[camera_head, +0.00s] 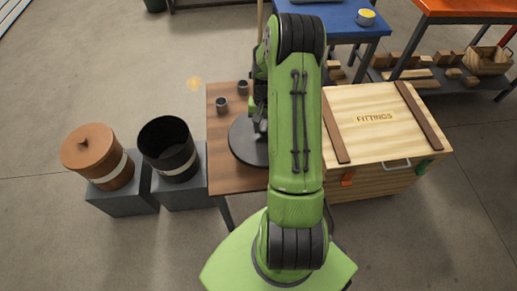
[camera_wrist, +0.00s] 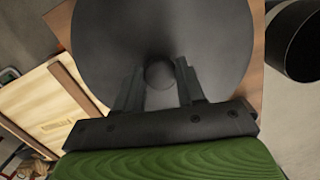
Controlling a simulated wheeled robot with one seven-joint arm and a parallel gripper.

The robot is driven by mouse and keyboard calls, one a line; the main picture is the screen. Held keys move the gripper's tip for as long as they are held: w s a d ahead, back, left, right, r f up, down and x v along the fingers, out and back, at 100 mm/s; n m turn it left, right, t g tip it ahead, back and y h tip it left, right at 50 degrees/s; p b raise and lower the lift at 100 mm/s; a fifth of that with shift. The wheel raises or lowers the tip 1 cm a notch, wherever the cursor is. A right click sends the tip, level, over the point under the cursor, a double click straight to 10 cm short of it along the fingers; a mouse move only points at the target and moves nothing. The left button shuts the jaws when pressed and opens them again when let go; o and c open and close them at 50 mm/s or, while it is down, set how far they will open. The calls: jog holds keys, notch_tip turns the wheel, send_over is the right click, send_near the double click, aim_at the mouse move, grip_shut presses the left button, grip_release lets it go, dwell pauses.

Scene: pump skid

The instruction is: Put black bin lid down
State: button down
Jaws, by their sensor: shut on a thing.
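The black bin lid (camera_wrist: 205,45) is a dark round disc with a knob (camera_wrist: 159,74) at its middle. My gripper (camera_wrist: 159,76) is shut on that knob, with one finger on each side. In the head view the lid (camera_head: 243,142) shows at the left of my arm, over the brown table (camera_head: 228,177); my arm hides its right part. I cannot tell whether the lid touches the table top. The black bin (camera_head: 168,150) stands open on a grey block left of the table, and its rim also shows in the wrist view (camera_wrist: 294,40).
A lidded brown bin (camera_head: 95,157) stands on a grey block at the far left. Two small dark cups (camera_head: 232,96) are at the table's back. A wooden FITTINGS crate (camera_head: 375,125) is close on the right. A blue table (camera_head: 340,22) stands behind.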

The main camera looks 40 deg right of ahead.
aim_at(263, 143)
notch_tip(263, 143, down, 10)
jog(key=b, duration=0.2)
jog(key=shift+r+b, duration=0.15)
jog(key=shift+b, duration=0.2)
jog(key=shift+a, duration=0.1)
jog(key=shift+f, duration=0.2)
jog(key=c, duration=0.7)
grip_release()
jog(key=shift+r, duration=0.1)
